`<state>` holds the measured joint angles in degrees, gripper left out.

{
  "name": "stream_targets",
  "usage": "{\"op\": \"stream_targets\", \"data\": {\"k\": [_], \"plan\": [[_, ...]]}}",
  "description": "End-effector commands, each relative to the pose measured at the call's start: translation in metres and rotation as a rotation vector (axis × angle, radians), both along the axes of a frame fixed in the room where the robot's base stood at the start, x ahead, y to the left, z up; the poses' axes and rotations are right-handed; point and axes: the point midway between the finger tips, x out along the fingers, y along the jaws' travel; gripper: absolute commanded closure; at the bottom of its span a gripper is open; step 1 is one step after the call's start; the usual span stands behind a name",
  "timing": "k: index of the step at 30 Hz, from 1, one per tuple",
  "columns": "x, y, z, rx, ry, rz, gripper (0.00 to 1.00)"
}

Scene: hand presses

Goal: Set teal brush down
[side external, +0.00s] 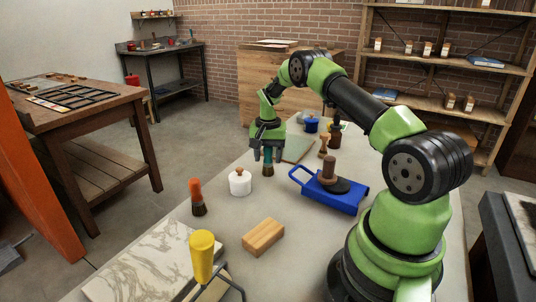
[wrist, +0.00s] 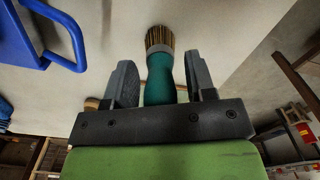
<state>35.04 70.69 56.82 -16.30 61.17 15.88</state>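The teal brush (side external: 267,158) is upright with its bristles down, and the bristle end appears to meet the tabletop (side external: 225,235). My gripper (side external: 267,157) points down around its handle, with one finger on each side. In the wrist view the teal brush (wrist: 160,75) lies between the fingers of my gripper (wrist: 160,80), with a narrow gap on each side of the handle. My gripper looks open. The top of the handle is hidden by my gripper.
A white lidded jar (side external: 240,183) and an orange-handled brush (side external: 197,197) stand left of the teal brush. A blue tray (side external: 343,202) with a dark stamp is at right. A wooden block (side external: 263,237), a marble slab (side external: 140,268) and a yellow-handled roller (side external: 202,257) are in front.

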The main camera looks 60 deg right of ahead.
Motion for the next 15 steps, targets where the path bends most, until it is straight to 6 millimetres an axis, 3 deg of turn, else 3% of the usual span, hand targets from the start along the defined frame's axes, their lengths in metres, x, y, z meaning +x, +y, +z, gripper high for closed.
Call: {"op": "stream_targets", "data": {"k": [10,15], "plan": [[0.0,0.0,0.003,0.0,0.0,0.0,0.46],[0.001,0.0,0.028,-0.003,-0.004,-0.001,0.46]]}}
